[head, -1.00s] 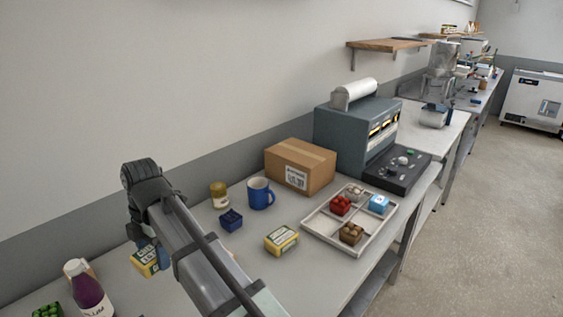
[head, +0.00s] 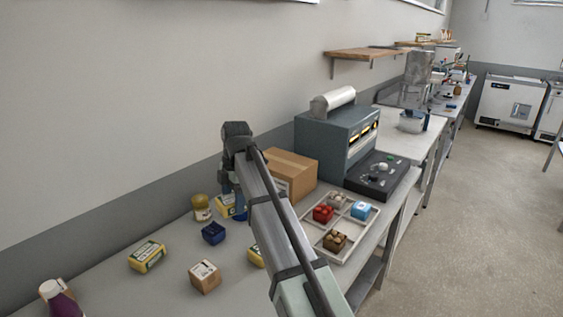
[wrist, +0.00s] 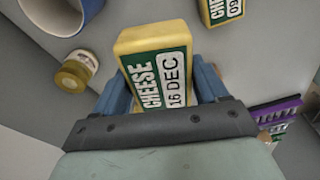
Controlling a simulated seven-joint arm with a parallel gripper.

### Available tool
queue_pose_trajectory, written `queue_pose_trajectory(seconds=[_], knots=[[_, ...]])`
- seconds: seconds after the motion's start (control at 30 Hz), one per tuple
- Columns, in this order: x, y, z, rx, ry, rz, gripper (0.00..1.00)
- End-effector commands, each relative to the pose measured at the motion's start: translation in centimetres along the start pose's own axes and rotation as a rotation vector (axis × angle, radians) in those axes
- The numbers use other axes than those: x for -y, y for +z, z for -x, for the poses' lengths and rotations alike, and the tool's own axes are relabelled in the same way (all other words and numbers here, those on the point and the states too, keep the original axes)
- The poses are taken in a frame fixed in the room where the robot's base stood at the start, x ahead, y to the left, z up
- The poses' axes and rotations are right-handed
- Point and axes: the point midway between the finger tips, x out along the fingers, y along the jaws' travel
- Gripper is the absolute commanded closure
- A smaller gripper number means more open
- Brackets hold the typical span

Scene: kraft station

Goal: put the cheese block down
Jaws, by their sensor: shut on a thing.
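My gripper (wrist: 163,92) is shut on a cheese block (wrist: 155,62), a yellow block with a green and white label reading "CHEESE 16 DEC". The block sits between the two blue fingers. In the head view the held cheese block (head: 225,208) is partly hidden by my arm, between the jar and the blue mug. I cannot tell whether it touches the table. A second similar block (head: 147,256) lies on the table at left. Another yellow block (head: 256,256) is mostly hidden behind my arm.
A yellow-lidded jar (head: 201,208), a dark blue box (head: 213,233) and a blue mug (wrist: 60,12) are close to the held block. A small brown box (head: 205,276) stands in front. A cardboard box (head: 290,172) and divided tray (head: 372,222) are right.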

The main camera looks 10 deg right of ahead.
Motion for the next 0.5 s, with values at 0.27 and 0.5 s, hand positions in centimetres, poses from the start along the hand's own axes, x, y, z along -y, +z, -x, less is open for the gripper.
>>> queue_pose_trajectory(seconds=[0.27,0.5], knots=[[-3.9,11.4,4.1,0.008,0.025,-0.136,0.67],[-7.3,20.8,7.8,0.018,0.049,-0.295,0.67]])
